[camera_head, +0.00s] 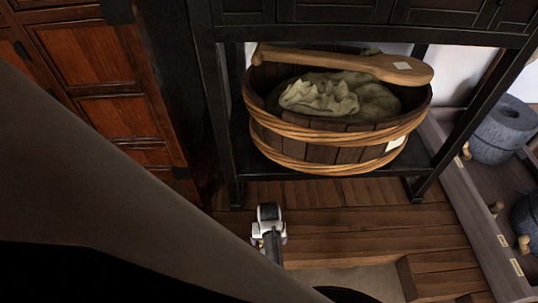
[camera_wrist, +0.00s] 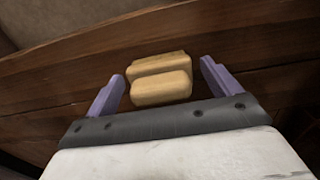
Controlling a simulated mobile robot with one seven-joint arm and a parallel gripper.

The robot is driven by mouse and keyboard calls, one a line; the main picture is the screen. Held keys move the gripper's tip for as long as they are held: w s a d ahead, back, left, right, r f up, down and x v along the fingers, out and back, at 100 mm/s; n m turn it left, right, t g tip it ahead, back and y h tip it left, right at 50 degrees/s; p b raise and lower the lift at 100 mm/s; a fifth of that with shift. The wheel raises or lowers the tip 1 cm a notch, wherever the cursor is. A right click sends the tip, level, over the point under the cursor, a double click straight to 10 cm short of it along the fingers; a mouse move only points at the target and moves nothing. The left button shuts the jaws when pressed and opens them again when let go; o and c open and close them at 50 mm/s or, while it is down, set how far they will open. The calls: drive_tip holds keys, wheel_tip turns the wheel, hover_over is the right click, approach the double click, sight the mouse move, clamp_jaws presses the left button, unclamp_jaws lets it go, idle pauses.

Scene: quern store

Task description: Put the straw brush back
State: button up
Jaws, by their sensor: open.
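My gripper (camera_wrist: 162,74) is open in the wrist view, with a purple finger on each side. A small tan object in two rounded blocks (camera_wrist: 161,88) shows between the fingers, with gaps on both sides. It may be part of the straw brush, but I cannot tell for certain. In the head view my gripper (camera_head: 268,226) is small and low over the wooden floor, in front of the black stand. Its fingertips are not clear there. No whole straw brush can be made out in either view.
A wooden tub (camera_head: 335,155) with a greenish cloth (camera_head: 320,95) stands on the black stand's (camera_head: 232,150) lower shelf. A wooden paddle (camera_head: 350,62) lies across its rim. A reddish cabinet (camera_head: 90,60) is at left. A tray (camera_head: 470,190) with grey stones (camera_head: 497,135) is at right.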

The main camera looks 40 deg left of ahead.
wheel_tip(320, 180, up, 12)
idle(0.6)
drive_tip(key=shift+s, duration=0.1)
